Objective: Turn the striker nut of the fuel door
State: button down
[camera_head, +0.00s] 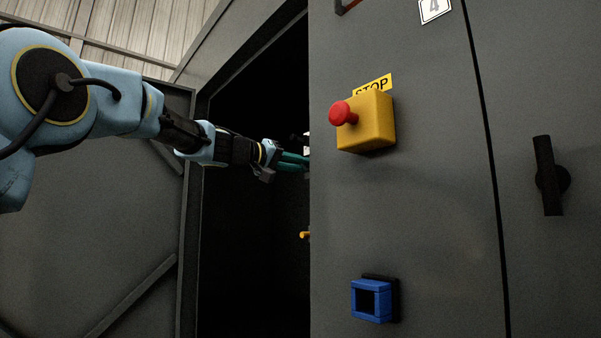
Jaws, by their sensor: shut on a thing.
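My gripper (303,161), with green fingers, reaches from the left into the dark opening of the grey enclosure. Its fingertips are at the left edge of the front panel, which hides their ends. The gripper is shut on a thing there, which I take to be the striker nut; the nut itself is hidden. A small pale and dark part shows just above the fingers at the panel edge. A grey door (85,215) with a diagonal brace stands open at the left; I cannot tell whether it is the fuel door.
The front panel (420,230) carries a yellow stop box (372,128) with a red button, a blue square frame (371,300) and a black handle (548,176). A small orange part (304,235) shows below my gripper. The opening below my arm looks dark and mostly clear.

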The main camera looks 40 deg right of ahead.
jog(key=shift+f+n+p, duration=0.15)
jog(key=shift+n+p, duration=0.05)
jog(key=shift+n, duration=3.95)
jog(key=shift+f+n+p, duration=0.15)
jog(key=shift+n+p, duration=0.05)
jog(key=shift+n, duration=3.95)
jog(key=c, duration=0.9)
grip_release()
jog(key=shift+o, duration=0.2)
jog(key=a+b, duration=0.3)
jog(key=a, duration=0.7)
jog(key=shift+w+a+b, duration=0.35)
jog(key=shift+a+b, duration=0.05)
